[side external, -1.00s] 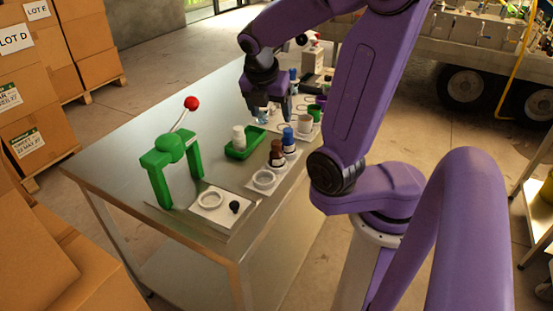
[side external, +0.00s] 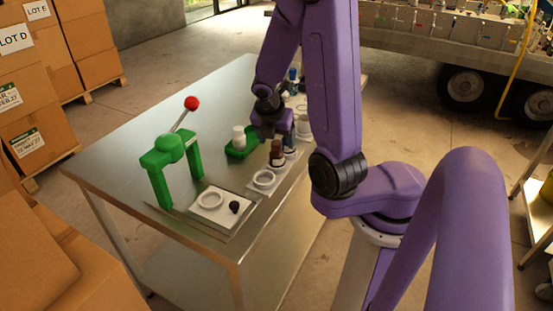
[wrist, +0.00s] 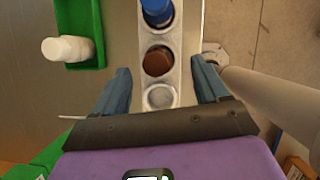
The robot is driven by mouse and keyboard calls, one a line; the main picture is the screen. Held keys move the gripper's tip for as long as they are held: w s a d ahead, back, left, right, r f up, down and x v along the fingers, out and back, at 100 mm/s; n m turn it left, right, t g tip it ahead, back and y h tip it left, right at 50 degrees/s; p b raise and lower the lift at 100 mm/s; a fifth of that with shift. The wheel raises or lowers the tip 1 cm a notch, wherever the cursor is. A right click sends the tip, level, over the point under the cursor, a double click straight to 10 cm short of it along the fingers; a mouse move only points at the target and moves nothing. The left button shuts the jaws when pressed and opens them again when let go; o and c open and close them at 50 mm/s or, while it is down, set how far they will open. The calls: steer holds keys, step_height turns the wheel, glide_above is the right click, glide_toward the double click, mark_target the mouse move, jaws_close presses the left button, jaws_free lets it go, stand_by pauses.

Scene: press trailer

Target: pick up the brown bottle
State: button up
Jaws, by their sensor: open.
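The brown bottle (side external: 277,155) stands upright on a pale strip (side external: 257,190) near the table's right edge. In the wrist view its dark top (wrist: 158,61) shows between the two fingertips. My gripper (side external: 272,130) points down over it, with the fingers apart. In the wrist view my gripper (wrist: 160,66) has one blue finger on each side of the bottle, with gaps and nothing held. How far down the fingers reach beside the bottle is hard to tell.
A blue-topped bottle (wrist: 157,12) stands close behind, and an empty white ring (wrist: 160,97) lies in front. A green tray (wrist: 80,15) with a white bottle (wrist: 67,49) is to the left. A green press (side external: 172,155) with a red-knobbed lever stands further left.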

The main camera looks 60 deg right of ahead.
mark_target(275, 145)
steer(key=shift+w+d+f, duration=0.15)
steer(key=shift+w+f, duration=0.05)
steer(key=shift+f, duration=0.6)
steer(key=shift+w+d+f, duration=0.1)
steer(key=shift+w+f, duration=0.05)
steer(key=shift+f, duration=0.65)
steer(key=shift+x, duration=1)
steer(key=shift+d, duration=0.1)
steer(key=shift+c, duration=0.4)
steer(key=c, duration=1.2)
steer(key=shift+o, duration=0.2)
steer(key=shift+r, duration=0.3)
steer(key=shift+r, duration=1.45)
steer(key=s+a+r, duration=0.2)
steer(key=s+r, duration=0.2)
steer(key=s, duration=0.2)
steer(key=s+a+r, duration=0.2)
steer(key=s+r, duration=0.3)
steer(key=s, duration=0.2)
steer(key=shift+a+r, duration=0.3)
steer(key=shift+a, duration=0.05)
